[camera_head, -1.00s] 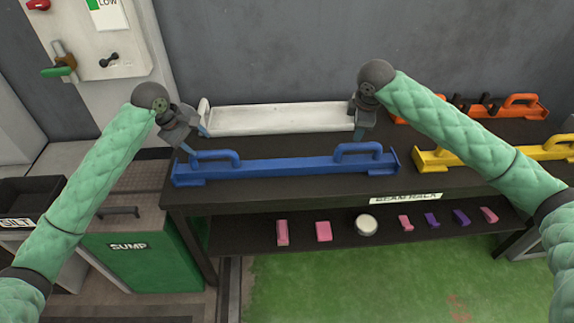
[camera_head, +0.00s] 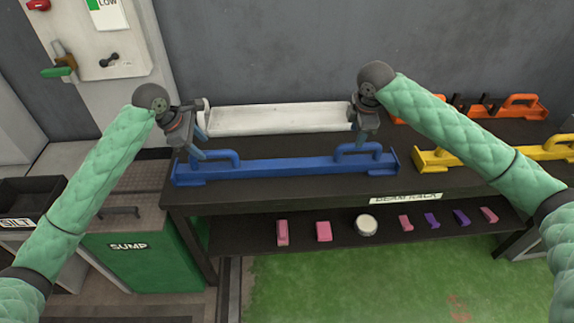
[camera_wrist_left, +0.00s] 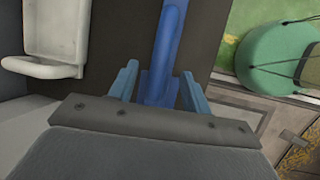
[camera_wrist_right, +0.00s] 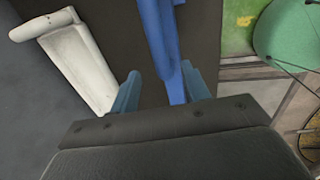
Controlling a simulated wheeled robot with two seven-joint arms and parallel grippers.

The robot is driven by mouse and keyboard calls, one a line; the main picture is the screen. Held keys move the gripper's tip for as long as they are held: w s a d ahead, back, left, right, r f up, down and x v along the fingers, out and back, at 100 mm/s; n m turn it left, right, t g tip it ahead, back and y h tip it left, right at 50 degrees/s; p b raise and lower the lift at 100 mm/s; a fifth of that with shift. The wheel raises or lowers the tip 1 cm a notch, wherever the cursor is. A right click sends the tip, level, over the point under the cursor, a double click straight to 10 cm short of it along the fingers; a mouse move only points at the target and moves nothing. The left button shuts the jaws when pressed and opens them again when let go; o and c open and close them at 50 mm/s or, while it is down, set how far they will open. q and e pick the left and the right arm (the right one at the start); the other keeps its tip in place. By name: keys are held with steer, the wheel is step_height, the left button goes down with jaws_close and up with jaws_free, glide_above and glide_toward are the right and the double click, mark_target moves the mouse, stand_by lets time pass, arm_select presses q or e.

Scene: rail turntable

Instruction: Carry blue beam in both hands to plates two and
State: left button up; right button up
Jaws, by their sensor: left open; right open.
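The blue beam (camera_head: 285,167) lies along the front of the dark rack top, with a raised handle near each end. My left gripper (camera_head: 196,148) is open at the left handle (camera_head: 222,154). In the left wrist view its two fingers (camera_wrist_left: 158,88) stand on either side of the blue handle (camera_wrist_left: 170,35). My right gripper (camera_head: 362,138) is open just above the right handle (camera_head: 372,147). In the right wrist view the blue handle (camera_wrist_right: 160,40) runs between its fingers (camera_wrist_right: 160,90), nearer the right one. I cannot tell whether any finger touches. No numbered plates are identifiable.
A white beam (camera_head: 275,119) lies behind the blue one. Yellow (camera_head: 470,158) and orange (camera_head: 480,112) beams lie to the right. Small pink and purple pieces and a round tin (camera_head: 366,225) sit on the lower shelf. A green sump box (camera_head: 150,255) stands at the left.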

mark_target(214, 156)
arm_select(q)
steer(key=shift+x, duration=3.85)
arm_select(e)
steer(key=shift+w+f, duration=0.25)
steer(key=shift+f, duration=1)
steer(key=shift+w+f, duration=0.25)
steer(key=shift+f, duration=1.05)
steer(key=shift+w+f, duration=0.25)
steer(key=shift+f, duration=1)
arm_select(q)
jaws_close()
arm_select(e)
jaws_close()
arm_select(q)
steer(key=shift+w+r, duration=0.1)
steer(key=shift+r, duration=0.05)
arm_select(e)
steer(key=shift+w+r, duration=0.15)
